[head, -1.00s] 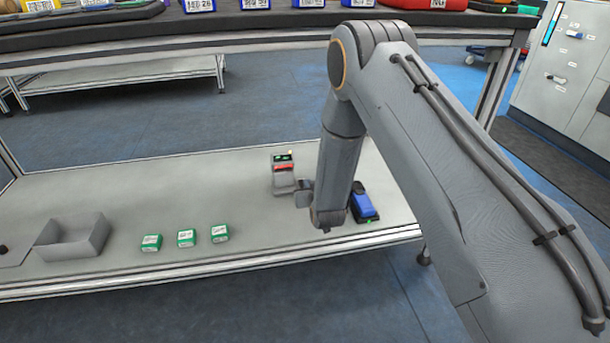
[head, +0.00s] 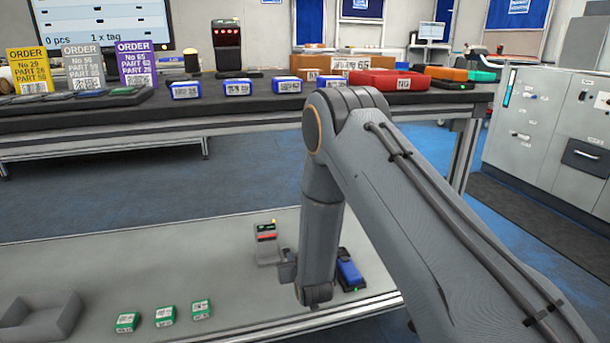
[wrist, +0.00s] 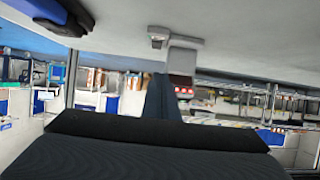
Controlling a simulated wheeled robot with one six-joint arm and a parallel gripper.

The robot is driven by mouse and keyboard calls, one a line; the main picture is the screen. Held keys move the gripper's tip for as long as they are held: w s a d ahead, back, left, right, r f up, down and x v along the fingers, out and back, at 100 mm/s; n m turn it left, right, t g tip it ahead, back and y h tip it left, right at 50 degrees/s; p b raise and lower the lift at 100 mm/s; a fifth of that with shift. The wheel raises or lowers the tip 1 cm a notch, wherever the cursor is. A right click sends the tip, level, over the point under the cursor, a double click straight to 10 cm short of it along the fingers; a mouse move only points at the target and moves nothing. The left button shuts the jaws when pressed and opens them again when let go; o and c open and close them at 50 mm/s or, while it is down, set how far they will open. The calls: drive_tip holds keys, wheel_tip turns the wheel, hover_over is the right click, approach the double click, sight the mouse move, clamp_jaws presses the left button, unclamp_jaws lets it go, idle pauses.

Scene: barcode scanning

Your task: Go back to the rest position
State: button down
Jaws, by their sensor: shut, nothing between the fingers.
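My arm reaches down over the pale lower shelf (head: 140,262). My gripper (head: 287,268) is at its lower end in the head view, small and partly hidden by the wrist. In the wrist view my gripper (wrist: 160,98) shows as a dark shut finger shape with nothing held. It is beside the grey device with a red and green front (head: 267,246), which also shows in the wrist view (wrist: 182,62). I cannot tell whether they touch. A blue item in a dark holder (head: 348,270) is just right of my wrist.
Several green boxes (head: 165,316) and an open grey bin (head: 45,318) are at the left on the lower shelf. The dark upper bench (head: 220,112) carries blue boxes (head: 237,87), order cards (head: 82,66) and a red tray (head: 390,80). My upper arm stands close to its front edge.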

drive_tip(key=s+a+r+n+g, duration=0.1)
drive_tip(key=s+a+r+g, duration=0.15)
drive_tip(key=s+r, duration=0.55)
drive_tip(key=s+a+r+g, duration=0.2)
drive_tip(key=s+r+g, duration=0.2)
drive_tip(key=s+r, duration=0.45)
drive_tip(key=s+d+r+n+g+h, duration=0.1)
drive_tip(key=s+d+r+g, duration=0.2)
drive_tip(key=s, duration=0.7)
drive_tip(key=s+d+r+g, duration=0.1)
drive_tip(key=s+d+r, duration=0.25)
drive_tip(key=s, duration=0.65)
drive_tip(key=s+d+r+n+g+h, duration=0.15)
drive_tip(key=s+r, duration=0.25)
drive_tip(key=s, duration=0.5)
drive_tip(key=d+r+m+p, duration=0.3)
drive_tip(key=d+r+p, duration=0.7)
drive_tip(key=r+p, duration=0.3)
drive_tip(key=d+r+m+h+p, duration=0.1)
drive_tip(key=d+r+m+p, duration=0.2)
drive_tip(key=d+r+p, duration=0.8)
wheel_tip(320, 180, up, 2)
drive_tip(key=p, duration=0.9)
drive_tip(key=shift+s+m, duration=0.15)
drive_tip(key=shift+m, duration=0.2)
